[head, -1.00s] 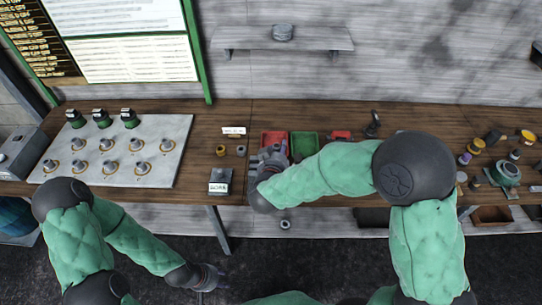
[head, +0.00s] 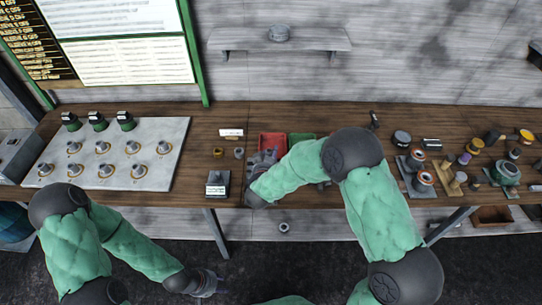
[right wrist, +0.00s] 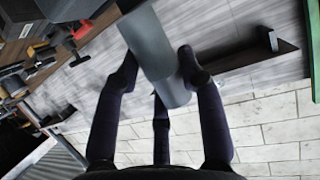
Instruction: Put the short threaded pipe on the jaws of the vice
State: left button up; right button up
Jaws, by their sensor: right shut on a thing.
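My right gripper (head: 262,163) is over the bench by the red tray. In the right wrist view its dark fingers (right wrist: 160,80) are shut on a plain grey cylinder (right wrist: 155,50), which looks like the short threaded pipe; no thread can be made out. In the head view the held piece is too small to make out. My left gripper (head: 215,284) hangs low in front of the bench, away from everything; its jaws are too small to read. I cannot pick out the vice with certainty; a green device (head: 506,172) stands at the right end of the bench.
A red tray (head: 272,140) and a partly hidden green tray (head: 298,136) lie behind my right forearm. A light panel (head: 110,180) with several round fittings covers the left bench. A dark block with a label (head: 217,188) sits near the front edge. Several fittings crowd the right side.

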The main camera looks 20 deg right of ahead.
jog(key=shift+r, duration=0.15)
jog(key=shift+f+b, duration=0.35)
jog(key=shift+f, duration=0.15)
jog(key=shift+f, duration=0.1)
jog(key=o, duration=1.3)
jog(key=shift+s, duration=0.1)
jog(key=shift+c, duration=0.2)
jog(key=shift+f, duration=0.1)
